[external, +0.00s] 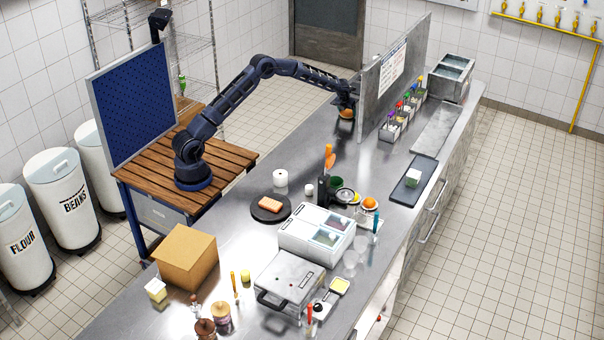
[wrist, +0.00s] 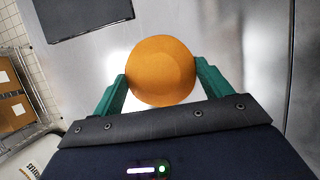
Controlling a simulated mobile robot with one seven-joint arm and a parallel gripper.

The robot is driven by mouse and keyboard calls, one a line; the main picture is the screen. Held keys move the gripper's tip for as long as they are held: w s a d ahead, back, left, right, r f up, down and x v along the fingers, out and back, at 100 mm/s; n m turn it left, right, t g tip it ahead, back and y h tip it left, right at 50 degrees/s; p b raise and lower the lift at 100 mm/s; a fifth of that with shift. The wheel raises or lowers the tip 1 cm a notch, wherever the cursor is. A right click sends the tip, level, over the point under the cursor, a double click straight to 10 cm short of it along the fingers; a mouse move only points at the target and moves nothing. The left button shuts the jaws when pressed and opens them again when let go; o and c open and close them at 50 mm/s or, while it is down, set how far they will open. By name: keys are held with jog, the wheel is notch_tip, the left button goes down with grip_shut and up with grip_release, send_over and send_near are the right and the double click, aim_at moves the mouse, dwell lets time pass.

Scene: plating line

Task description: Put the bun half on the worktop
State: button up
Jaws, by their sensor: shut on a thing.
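The bun half (wrist: 161,70) is round and orange-brown, held between the two green fingers of my gripper (wrist: 161,84) in the wrist view. In the external view my gripper (external: 346,106) is at the far part of the worktop (external: 330,136), beside the upright metal panel, and the bun half (external: 346,113) shows small beneath it. My gripper is shut on the bun half. Bare steel worktop shows around the bun half in the wrist view (wrist: 205,25); I cannot tell whether the bun touches it.
The metal panel (external: 372,100) stands close on the right of my gripper. Small bins with coloured handles (external: 393,128) are behind it. A dark round board (external: 259,213) with an orange block, a white lidded unit (external: 300,238) and a cardboard box (external: 185,257) are nearer. The worktop's far left is clear.

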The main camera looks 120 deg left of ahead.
jog(key=shift+f, duration=0.1)
jog(key=o, duration=0.9)
jog(key=shift+o, duration=0.2)
jog(key=v, duration=1.2)
